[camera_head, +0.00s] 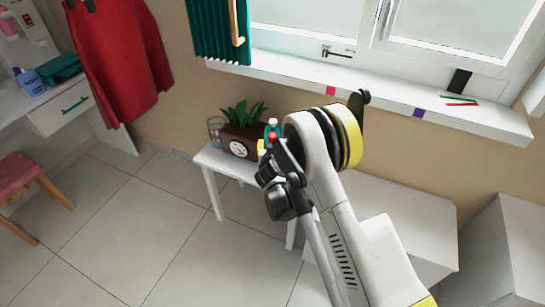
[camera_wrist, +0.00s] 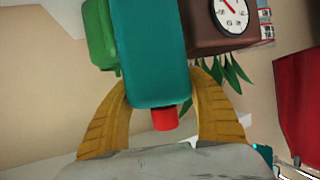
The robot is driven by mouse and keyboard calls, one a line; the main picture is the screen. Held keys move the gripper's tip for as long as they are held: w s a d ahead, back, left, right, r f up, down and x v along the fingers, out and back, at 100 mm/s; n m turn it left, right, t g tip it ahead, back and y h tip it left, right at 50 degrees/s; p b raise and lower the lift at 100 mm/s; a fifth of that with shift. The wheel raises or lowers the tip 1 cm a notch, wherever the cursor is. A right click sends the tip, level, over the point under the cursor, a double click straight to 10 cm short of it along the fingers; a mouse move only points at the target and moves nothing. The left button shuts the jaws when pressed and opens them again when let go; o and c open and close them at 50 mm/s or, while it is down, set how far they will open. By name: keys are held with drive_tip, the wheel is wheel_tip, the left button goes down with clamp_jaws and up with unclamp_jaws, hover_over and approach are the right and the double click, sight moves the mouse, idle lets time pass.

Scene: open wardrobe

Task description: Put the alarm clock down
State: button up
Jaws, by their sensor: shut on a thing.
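The alarm clock (camera_wrist: 157,55) appears to be the teal block with a red button at its lower end in the wrist view. My gripper (camera_wrist: 162,80) has its two yellow fingers on either side of it and is shut on it. The clock's face is not visible. In the head view my gripper (camera_head: 266,150) is above the white bench (camera_head: 216,182), partly hidden by my arm, with small teal and red patches near it. I cannot tell whether the clock touches the bench.
A green object (camera_wrist: 100,35) is left of the clock in the wrist view. A windowsill (camera_head: 300,78) is above.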

drive_tip(key=shift+f+b, duration=0.85)
drive_tip(key=shift+f, duration=1.55)
drive_tip(key=o, duration=1.4)
